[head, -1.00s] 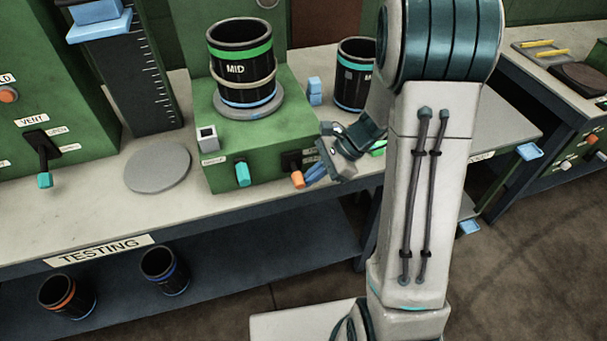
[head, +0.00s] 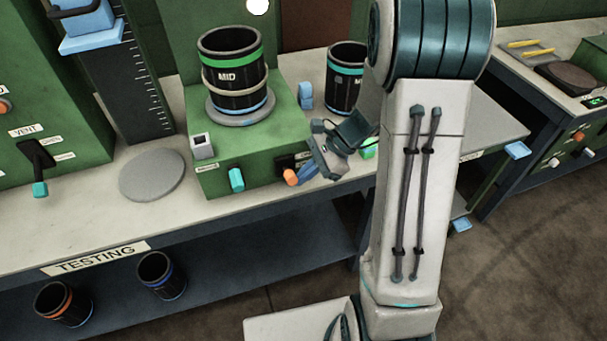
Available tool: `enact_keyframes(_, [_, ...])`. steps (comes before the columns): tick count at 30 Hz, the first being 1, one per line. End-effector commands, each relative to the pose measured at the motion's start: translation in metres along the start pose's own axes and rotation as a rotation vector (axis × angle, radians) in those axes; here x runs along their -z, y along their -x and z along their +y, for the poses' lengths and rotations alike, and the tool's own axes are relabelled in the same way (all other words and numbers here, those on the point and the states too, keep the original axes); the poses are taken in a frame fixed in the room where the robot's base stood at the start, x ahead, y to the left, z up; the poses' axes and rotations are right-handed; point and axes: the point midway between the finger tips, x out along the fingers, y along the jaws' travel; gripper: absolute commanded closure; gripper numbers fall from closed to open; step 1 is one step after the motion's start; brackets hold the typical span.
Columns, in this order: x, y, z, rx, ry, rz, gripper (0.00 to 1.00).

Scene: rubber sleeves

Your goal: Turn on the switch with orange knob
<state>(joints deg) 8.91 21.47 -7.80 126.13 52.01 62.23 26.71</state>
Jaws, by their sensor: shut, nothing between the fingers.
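The orange knob (head: 291,176) sits on a dark switch plate at the right of the front face of the green testing box (head: 215,181). My gripper (head: 304,175) is just right of the knob, with its blue fingertips together and empty. The fingertips look very close to the knob or touching it; I cannot tell which. The switch's label is mostly hidden. A round white lamp (head: 257,6) at the top edge looks bright.
A black MID sleeve (head: 231,88) with a green band stands on the box. Another sleeve (head: 346,88) stands behind my gripper, near small blue blocks (head: 305,96). A grey disc (head: 152,174) lies on the bench. Two sleeves stand on the lower shelf.

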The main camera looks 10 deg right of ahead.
Motion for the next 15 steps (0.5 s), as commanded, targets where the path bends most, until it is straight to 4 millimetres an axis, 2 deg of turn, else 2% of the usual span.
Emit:
enact_keyframes(7, [-0.01,0.01,-0.002,0.002,0.001,-0.002,1.0])
enact_keyframes(15, [-0.015,0.013,-0.005,0.008,0.007,-0.006,1.0])
